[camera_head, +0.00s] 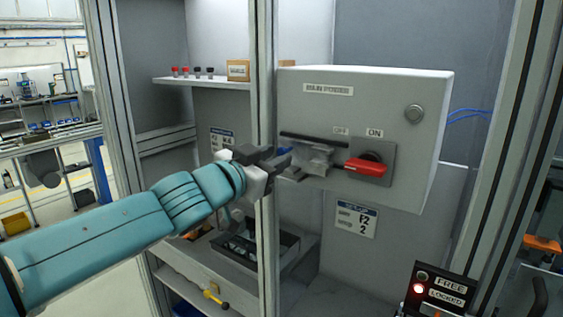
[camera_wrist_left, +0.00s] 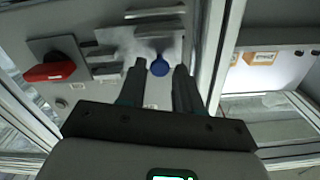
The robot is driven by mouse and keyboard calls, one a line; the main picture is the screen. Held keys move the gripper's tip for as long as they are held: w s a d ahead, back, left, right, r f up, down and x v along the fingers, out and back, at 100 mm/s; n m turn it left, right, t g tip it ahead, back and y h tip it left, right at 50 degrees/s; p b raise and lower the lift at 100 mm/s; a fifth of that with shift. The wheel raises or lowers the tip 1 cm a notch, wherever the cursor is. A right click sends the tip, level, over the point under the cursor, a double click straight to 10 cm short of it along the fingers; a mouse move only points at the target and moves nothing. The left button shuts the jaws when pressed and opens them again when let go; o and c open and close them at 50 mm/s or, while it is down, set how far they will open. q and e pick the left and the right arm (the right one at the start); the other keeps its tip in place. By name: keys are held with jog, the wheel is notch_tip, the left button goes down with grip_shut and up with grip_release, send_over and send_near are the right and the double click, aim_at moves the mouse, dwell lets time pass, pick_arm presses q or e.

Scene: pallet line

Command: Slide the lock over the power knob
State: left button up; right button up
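The grey power box (camera_head: 400,100) has a red power knob (camera_head: 366,167) below the ON label, its handle pointing left. The red knob also shows in the wrist view (camera_wrist_left: 50,70). The metal sliding lock (camera_head: 318,158) sits left of the knob, apart from it, and shows as a bright plate in the wrist view (camera_wrist_left: 146,44). A blue pull (camera_wrist_left: 159,66) is on the lock, mostly hidden in the head view. My left gripper (camera_head: 283,163) is open, a finger on each side of the blue pull; contact is unclear. My right gripper is not in view.
A metal post (camera_head: 265,100) stands close by my left wrist. A shelf (camera_head: 200,81) with small red and black parts is at the upper left. A FREE/LOCKED panel (camera_head: 441,291) at the lower right has a bright red lamp beside LOCKED.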

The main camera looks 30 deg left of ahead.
aim_at(281, 154)
pick_arm(q)
jog(key=w, duration=0.3)
jog(key=shift+w+d, duration=0.1)
jog(key=shift+w, duration=0.05)
grip_shut()
jog(key=d+b, duration=0.6)
jog(key=shift+f, duration=0.15)
jog(key=shift+a, duration=0.2)
